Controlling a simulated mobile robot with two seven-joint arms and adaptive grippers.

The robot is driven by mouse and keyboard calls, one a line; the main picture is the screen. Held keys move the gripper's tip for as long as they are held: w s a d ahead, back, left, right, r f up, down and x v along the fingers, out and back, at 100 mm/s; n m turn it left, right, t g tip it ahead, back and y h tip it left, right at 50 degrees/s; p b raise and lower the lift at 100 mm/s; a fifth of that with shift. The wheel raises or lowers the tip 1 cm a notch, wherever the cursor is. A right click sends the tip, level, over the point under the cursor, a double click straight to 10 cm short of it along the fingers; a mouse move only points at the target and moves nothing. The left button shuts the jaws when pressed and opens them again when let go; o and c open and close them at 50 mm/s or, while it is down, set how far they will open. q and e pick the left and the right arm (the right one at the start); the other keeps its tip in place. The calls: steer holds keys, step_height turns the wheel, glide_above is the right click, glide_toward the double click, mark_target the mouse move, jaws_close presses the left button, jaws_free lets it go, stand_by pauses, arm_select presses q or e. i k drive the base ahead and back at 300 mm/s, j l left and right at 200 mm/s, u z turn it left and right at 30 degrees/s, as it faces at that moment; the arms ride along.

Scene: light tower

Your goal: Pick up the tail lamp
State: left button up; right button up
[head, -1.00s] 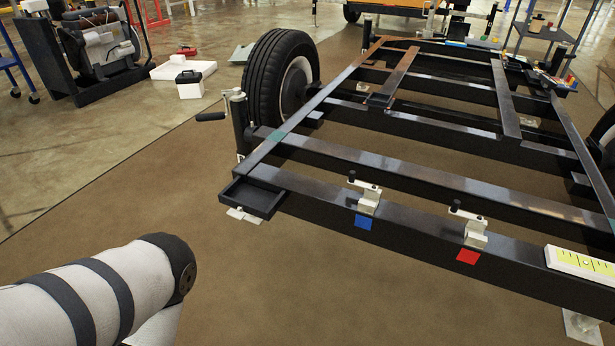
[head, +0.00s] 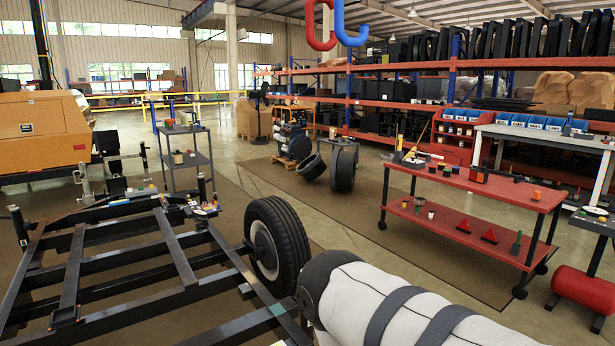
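A small red and black block (head: 479,176) sits on the top of the red workbench (head: 500,193) at the right; it may be the tail lamp, but it is too small to tell for sure. Two red triangles (head: 464,226) and (head: 489,236) lie on the workbench's lower shelf. My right arm, in a white sleeve with dark bands, comes in from the bottom right, well short of the workbench. Neither of my grippers shows in the head view.
The black trailer frame (head: 115,283) with its wheel (head: 277,242) fills the lower left. A grey cart (head: 188,160) stands behind it. Loose tires (head: 343,170) stand at the middle back. Brown matting (head: 385,243) lies clear before the workbench. A red tank (head: 583,290) stands far right.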

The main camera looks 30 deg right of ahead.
mark_target(479, 176)
steer(key=z, duration=2.15)
steer(key=i, duration=2.55)
steer(key=l+z, duration=0.05)
steer(key=l, duration=0.05)
